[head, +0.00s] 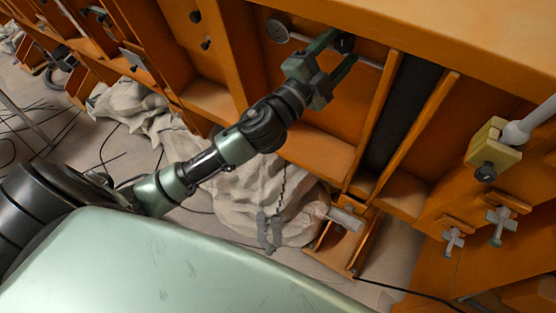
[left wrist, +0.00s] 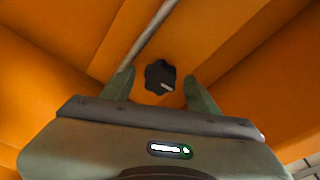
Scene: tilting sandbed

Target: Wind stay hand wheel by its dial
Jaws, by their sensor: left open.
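A small black lobed hand wheel (head: 344,42) sits on the orange frame at the top of the head view. In the left wrist view the hand wheel (left wrist: 159,76) has a pale mark on its lower right. My left gripper (head: 342,50) is open, its fingers pointing at the wheel. In the left wrist view the wheel shows between the fingertips of the gripper (left wrist: 160,78), with gaps on both sides; contact cannot be told. A round grey disc, perhaps the dial (head: 278,30), is left of the wheel. My right gripper is out of view.
A thin metal rod (left wrist: 152,32) passes close to the wheel. Orange ribs (head: 372,125) and a dark strip (head: 404,110) stand right of the gripper. Crumpled pale cloth (head: 235,190) lies below my arm. A yellow block (head: 492,145) is at the right.

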